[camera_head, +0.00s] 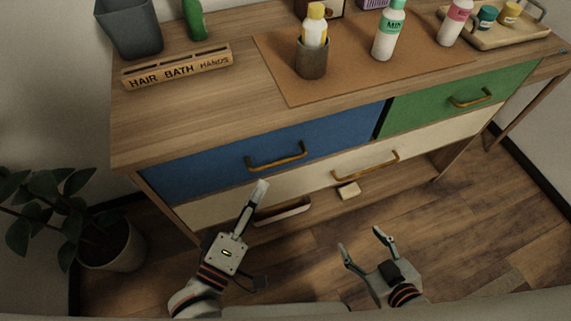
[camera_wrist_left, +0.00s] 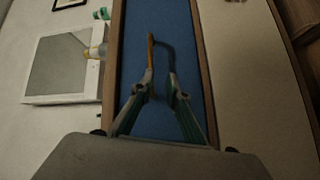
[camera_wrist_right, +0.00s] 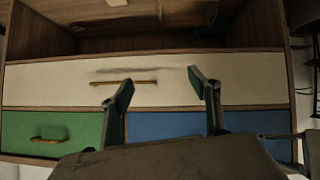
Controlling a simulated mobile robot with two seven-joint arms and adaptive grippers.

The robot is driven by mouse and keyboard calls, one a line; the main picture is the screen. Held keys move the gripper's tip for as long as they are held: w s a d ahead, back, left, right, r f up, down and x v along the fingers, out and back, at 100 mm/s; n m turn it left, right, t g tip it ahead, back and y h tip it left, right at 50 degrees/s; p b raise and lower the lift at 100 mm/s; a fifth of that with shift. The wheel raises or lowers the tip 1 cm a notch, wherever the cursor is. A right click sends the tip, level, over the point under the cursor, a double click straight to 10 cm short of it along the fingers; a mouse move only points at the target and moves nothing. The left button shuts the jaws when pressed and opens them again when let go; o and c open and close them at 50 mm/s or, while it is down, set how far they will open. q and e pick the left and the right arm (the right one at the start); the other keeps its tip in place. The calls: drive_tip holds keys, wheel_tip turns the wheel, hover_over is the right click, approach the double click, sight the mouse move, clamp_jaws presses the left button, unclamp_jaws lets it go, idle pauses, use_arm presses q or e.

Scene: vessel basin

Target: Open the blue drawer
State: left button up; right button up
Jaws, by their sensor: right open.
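The blue drawer (camera_head: 215,162) is at the upper left of the wooden cabinet, its front looking flush with the frame. Its brass handle (camera_head: 277,157) also shows upright in the left wrist view (camera_wrist_left: 151,48). My left gripper (camera_head: 262,186) is just below the handle in the head view. In the left wrist view its fingers (camera_wrist_left: 161,78) are apart with a narrow gap, and the handle lines up with the left fingertip; I cannot tell whether they touch. My right gripper (camera_head: 360,239) is open and empty, low in front of the cabinet; its spread fingers (camera_wrist_right: 160,82) face the cream drawer.
A green drawer (camera_head: 430,112) is right of the blue one, and a cream drawer (camera_head: 320,188) lies below. Bottles (camera_head: 388,35), a cup (camera_head: 312,62) and a lettered wooden block (camera_head: 178,66) stand on top. A potted plant (camera_head: 110,245) is at left. Floor at right is clear.

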sight(279, 161)
use_arm(q)
drive_tip(key=shift+w+d+r+n+t+h+b, duration=0.1)
drive_tip(key=shift+w+d+r+n+h+b, duration=0.2)
drive_tip(key=shift+w+d, duration=0.7)
drive_tip(key=shift+w+d+r+n+t+y+b, duration=0.1)
drive_tip(key=shift+w+d+r+n, duration=0.45)
drive_tip(key=shift+w, duration=0.7)
drive_tip(key=shift+w+d+r+n+t+h+b, duration=0.1)
drive_tip(key=shift+w+d+r+n+h+b, duration=0.1)
drive_tip(key=shift+w+d, duration=0.85)
drive_tip(key=shift+w+a, duration=0.1)
clamp_jaws()
